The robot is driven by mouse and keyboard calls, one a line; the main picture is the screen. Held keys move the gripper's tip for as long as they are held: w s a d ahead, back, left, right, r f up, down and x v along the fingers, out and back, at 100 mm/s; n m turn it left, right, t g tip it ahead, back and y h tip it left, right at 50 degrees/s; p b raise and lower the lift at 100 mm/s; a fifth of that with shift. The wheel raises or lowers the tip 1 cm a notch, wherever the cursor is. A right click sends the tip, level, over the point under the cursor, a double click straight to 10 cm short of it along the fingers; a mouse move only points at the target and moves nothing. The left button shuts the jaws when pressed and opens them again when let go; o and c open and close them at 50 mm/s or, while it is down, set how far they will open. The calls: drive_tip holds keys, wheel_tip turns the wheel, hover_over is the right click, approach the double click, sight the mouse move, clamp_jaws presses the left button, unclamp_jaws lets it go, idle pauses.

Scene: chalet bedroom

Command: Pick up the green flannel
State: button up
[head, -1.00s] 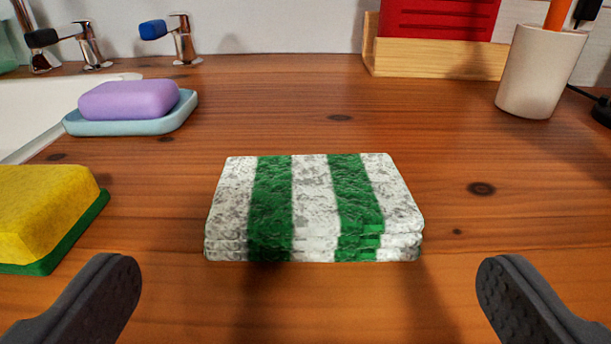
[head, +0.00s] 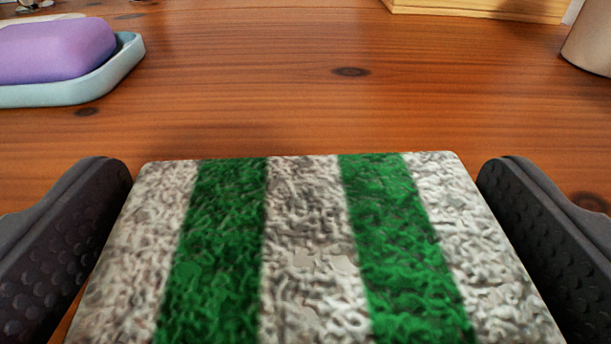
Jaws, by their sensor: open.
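The green flannel (head: 310,250) is a folded cloth with green and white stripes, lying flat on the wooden counter. It fills the lower middle of the head view, and its near edge is cut off by the frame. My gripper (head: 305,185) is open, with one dark, studded finger on each side of the flannel. The left finger is close to the cloth's left edge and the right finger close to its right edge. I cannot tell whether either finger touches the cloth.
A purple soap bar (head: 55,50) sits in a pale blue dish (head: 125,65) at the upper left. A wooden box (head: 480,8) stands at the back right, and a beige cup (head: 592,40) is at the right edge. The wooden counter (head: 270,90) beyond the flannel is clear.

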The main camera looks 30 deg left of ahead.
sight(297, 261)
drive_tip(key=shift+w+a, duration=0.1)
drive_tip(key=shift+w, duration=0.05)
drive_tip(key=c, duration=0.6)
wheel_tip(297, 261, up, 4)
drive_tip(key=p, duration=0.3)
drive_tip(key=shift+f, duration=0.1)
drive_tip(key=shift+s+f, duration=0.1)
drive_tip(key=shift+s, duration=0.25)
drive_tip(key=v, duration=0.3)
drive_tip(key=s+a+p+v, duration=0.1)
drive_tip(key=v, duration=0.5)
drive_tip(key=shift+s+a+f, duration=0.25)
drive_tip(key=shift+a+f, duration=0.05)
drive_tip(key=shift+f, duration=0.05)
drive_tip(key=shift+s+d+f+b, duration=0.15)
drive_tip(key=shift+s+b, duration=0.15)
drive_tip(key=shift+b, duration=0.7)
